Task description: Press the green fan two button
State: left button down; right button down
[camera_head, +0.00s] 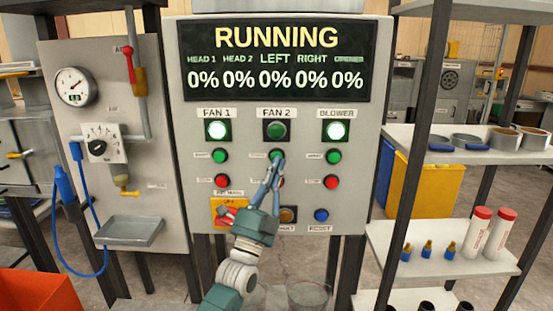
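The green fan two button (276,154) is in the middle column of the grey control panel, under the FAN 2 label. My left gripper (275,163) reaches up from below, with its fingertips at the button's lower edge. Its fingers look closed together and hold nothing. I cannot tell whether the tips touch the button. The FAN 2 lamp (277,130) above is dark green and unlit. The middle red button is mostly hidden behind the fingers. My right gripper is not in view.
The FAN 1 lamp (217,130) and BLOWER lamp (336,130) glow brightly. Green buttons sit on both sides, at left (220,156) and right (334,157). The screen (277,60) reads RUNNING. A shelf (440,238) with bottles stands right; a gauge panel (125,190) stands left.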

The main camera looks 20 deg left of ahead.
pick_arm(q)
jog(key=shift+w, duration=0.1)
dwell(0.6)
jog(key=shift+w+a, duration=0.1)
jog(key=shift+w, duration=0.2)
jog(key=shift+w+a+b, duration=0.15)
jog(key=shift+w+b, duration=0.3)
jog(key=shift+b, duration=0.15)
dwell(0.5)
dwell(0.3)
jog(key=shift+s+d+p, duration=0.2)
jog(key=shift+s+p, duration=0.45)
jog(key=shift+s, duration=0.25)
jog(key=s+p, duration=0.1)
jog(key=s+d+p, duration=0.1)
jog(key=s, duration=0.1)
jog(key=s+p, duration=0.1)
jog(key=shift+s+d, duration=0.25)
jog(key=shift+s, duration=0.15)
